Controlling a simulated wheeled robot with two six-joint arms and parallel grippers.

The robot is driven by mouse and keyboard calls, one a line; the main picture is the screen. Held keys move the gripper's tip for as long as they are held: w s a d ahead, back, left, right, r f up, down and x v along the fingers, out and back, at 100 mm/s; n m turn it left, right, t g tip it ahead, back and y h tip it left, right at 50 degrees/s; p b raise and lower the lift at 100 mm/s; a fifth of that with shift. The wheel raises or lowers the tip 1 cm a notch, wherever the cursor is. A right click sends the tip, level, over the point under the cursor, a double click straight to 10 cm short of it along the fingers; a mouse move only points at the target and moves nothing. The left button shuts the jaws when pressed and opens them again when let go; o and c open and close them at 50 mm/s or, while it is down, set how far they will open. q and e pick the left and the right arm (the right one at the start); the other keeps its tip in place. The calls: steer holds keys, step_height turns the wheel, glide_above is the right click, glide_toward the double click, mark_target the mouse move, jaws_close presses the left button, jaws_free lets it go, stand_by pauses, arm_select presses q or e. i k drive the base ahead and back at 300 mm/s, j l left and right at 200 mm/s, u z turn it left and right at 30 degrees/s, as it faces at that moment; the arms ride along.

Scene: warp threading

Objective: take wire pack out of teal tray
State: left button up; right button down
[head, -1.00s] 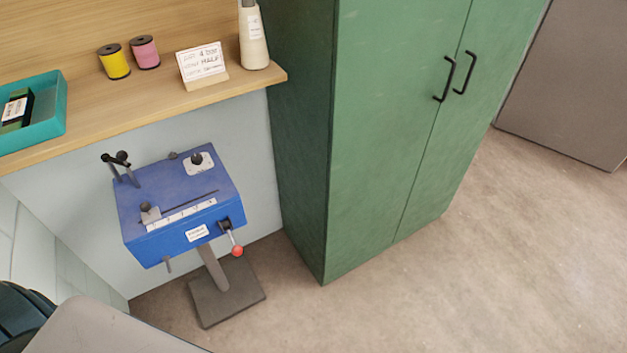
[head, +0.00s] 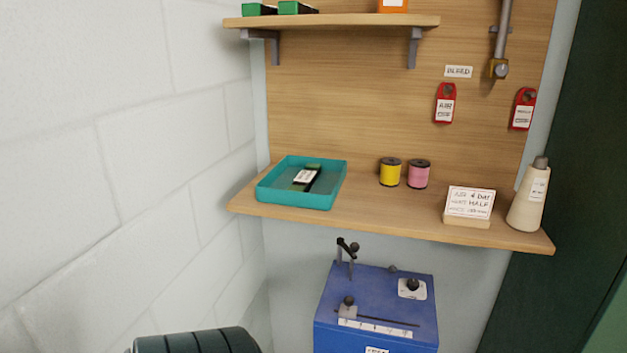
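The teal tray (head: 295,198) sits at the left end of the wooden shelf. A small black and green pack with a white label, which looks like the wire pack (head: 313,179), lies inside it. The pack is tilted or leaning a little; I cannot tell exactly how it rests. Neither of my grippers shows in the head view, and nothing is touching the tray or the pack.
On the shelf (head: 380,218), right of the tray, stand a yellow spool (head: 390,172), a pink spool (head: 419,174), a sign card (head: 469,203) and a cream bottle (head: 528,200). An upper shelf (head: 340,22) hangs above. A blue machine (head: 375,310) stands below. A block wall is left.

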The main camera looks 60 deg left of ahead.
mark_target(304, 179)
steer(key=u, duration=2.05)
